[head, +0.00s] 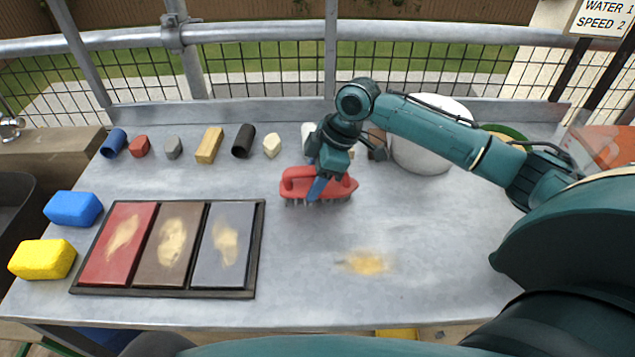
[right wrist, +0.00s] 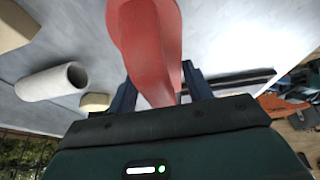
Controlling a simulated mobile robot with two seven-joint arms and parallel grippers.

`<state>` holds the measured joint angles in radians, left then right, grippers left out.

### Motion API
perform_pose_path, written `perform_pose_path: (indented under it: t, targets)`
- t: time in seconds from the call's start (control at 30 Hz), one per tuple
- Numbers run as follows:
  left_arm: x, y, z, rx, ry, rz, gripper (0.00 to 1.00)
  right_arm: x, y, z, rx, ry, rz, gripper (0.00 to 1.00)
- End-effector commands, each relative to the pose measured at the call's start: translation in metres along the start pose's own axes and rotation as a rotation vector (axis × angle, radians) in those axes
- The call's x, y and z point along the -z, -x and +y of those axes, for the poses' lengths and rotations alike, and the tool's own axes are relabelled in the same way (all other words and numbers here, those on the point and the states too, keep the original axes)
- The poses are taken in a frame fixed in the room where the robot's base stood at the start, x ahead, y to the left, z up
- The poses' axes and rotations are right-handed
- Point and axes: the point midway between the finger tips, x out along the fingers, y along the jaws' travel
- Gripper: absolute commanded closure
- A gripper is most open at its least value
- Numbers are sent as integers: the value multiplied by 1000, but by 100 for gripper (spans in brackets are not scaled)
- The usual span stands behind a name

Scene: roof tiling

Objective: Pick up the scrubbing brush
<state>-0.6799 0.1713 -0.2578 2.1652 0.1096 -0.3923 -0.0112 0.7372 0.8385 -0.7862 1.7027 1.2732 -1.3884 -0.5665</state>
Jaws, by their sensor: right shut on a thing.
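The red scrubbing brush (head: 299,184) is in the middle of the grey metal table, bristles pointing down. My right gripper (head: 318,188) is shut on the brush's handle from above. In the right wrist view, the red brush (right wrist: 148,45) sits between the two blue fingers of my right gripper (right wrist: 158,95). I cannot tell whether the bristles touch the table or hang just above it. My left gripper does not show.
A tray (head: 262,225) with three stained tiles lies at left, beside blue (head: 73,208) and yellow (head: 42,259) sponges. Several small blocks and tubes line the back. A white bucket (head: 420,155) stands behind my right arm. A yellowish stain (head: 364,262) marks the otherwise clear front.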

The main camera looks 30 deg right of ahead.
Motion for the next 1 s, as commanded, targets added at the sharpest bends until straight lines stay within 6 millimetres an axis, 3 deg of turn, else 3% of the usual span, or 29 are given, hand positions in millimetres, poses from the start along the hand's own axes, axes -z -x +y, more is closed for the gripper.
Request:
perform_pose_path:
  t: [0.27,0.7,1.0]
  targets:
    - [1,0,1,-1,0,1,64,4,8,1,-3,1,2,75]
    - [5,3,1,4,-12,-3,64,34,81,1,-4,1,3,75]
    - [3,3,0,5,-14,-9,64,39,93,0,0,0,2,75]
